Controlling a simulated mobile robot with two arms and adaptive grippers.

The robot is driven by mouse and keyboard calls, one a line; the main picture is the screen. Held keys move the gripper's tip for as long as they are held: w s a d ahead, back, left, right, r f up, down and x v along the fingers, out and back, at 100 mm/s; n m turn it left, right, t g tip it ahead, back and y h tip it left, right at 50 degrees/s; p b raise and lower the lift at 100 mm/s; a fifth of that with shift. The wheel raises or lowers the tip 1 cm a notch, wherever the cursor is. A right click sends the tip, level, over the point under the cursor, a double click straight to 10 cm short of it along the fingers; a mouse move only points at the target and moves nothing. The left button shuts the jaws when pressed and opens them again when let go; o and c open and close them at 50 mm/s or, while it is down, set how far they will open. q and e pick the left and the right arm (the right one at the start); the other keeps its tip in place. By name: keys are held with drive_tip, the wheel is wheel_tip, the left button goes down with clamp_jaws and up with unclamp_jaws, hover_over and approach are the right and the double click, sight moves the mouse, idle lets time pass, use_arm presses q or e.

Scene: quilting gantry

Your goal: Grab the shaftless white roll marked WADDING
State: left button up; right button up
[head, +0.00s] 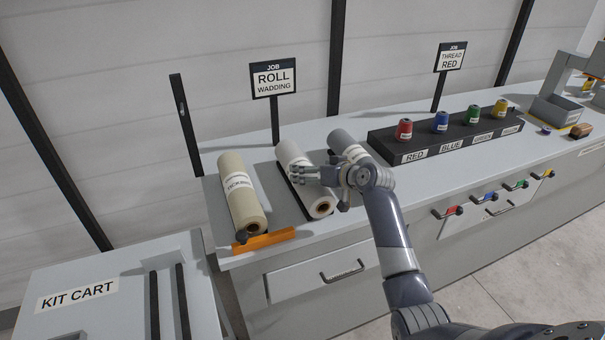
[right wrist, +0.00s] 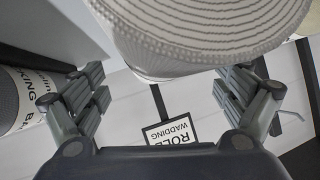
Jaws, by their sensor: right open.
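The white roll (head: 290,154) lies on the bench between a beige roll and a grey roll. Its near end shows a brown hollow core, with no shaft. My right gripper (head: 320,178) is over the roll's near half and hides part of it and any label there. In the right wrist view the white roll (right wrist: 205,30) fills the top middle, its quilted surface between and beyond the fingers. The right gripper (right wrist: 163,80) is open, its fingers spread on either side. I cannot tell whether they touch the roll. My left gripper is not in view.
The beige roll (head: 238,185) has a dark shaft end and lies left of the white one. The grey roll (head: 347,143) is close on the right. A ROLL WADDING sign (head: 273,78) stands behind. A thread rack (head: 445,135) is further right; the kit cart (head: 110,290) is front left.

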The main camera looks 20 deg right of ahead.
drive_tip(key=shift+x, duration=1.1)
drive_tip(key=shift+w+f, duration=0.15)
drive_tip(key=shift+w, duration=0.2)
drive_tip(key=shift+w+f, duration=0.1)
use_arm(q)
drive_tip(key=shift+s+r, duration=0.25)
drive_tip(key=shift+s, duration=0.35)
use_arm(e)
drive_tip(key=c, duration=1.3)
